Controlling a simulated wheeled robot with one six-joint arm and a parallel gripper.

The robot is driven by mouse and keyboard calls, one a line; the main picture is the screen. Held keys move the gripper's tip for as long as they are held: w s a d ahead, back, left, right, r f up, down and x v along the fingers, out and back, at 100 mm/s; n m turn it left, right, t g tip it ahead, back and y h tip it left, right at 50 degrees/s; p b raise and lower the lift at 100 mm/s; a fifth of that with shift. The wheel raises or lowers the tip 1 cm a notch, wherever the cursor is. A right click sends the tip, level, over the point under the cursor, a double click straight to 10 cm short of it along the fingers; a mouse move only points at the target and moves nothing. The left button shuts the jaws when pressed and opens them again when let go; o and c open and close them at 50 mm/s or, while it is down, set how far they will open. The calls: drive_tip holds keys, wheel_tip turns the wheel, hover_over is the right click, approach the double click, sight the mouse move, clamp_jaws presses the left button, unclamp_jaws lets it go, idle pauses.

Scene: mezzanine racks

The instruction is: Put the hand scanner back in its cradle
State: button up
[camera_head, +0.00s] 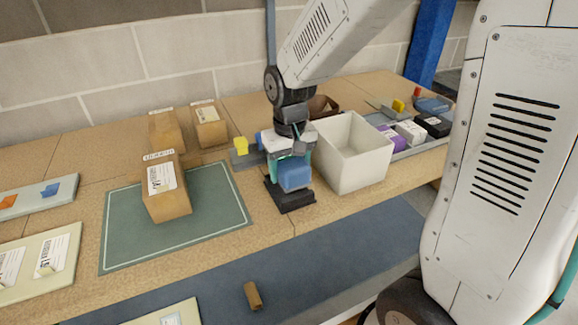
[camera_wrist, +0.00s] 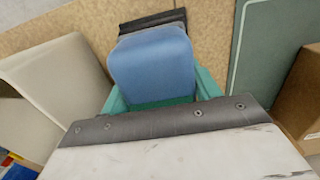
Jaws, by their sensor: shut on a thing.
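The hand scanner (camera_head: 294,175) is a blue, rounded block, and my gripper (camera_head: 291,163) with teal fingers is shut on it. In the wrist view the scanner (camera_wrist: 152,66) fills the space between the two teal fingers (camera_wrist: 155,100). The black cradle (camera_head: 290,197) stands on the bench directly below the scanner. In the wrist view a dark strip of the cradle (camera_wrist: 153,21) shows past the scanner's far end. The scanner looks upright, low over or in the cradle. I cannot tell whether it touches or is seated, as the contact is hidden.
An open white bin (camera_head: 350,152) stands close right of the cradle. A green mat (camera_head: 215,225) with a cardboard box (camera_head: 166,190) lies to the left. A yellow block (camera_head: 240,146) is behind my gripper. A tray (camera_head: 405,152) of small boxes is farther right.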

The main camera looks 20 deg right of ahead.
drive_tip(key=shift+f, duration=0.15)
drive_tip(key=shift+f, duration=1)
drive_tip(key=o, duration=1.2)
drive_tip(key=shift+o, duration=0.2)
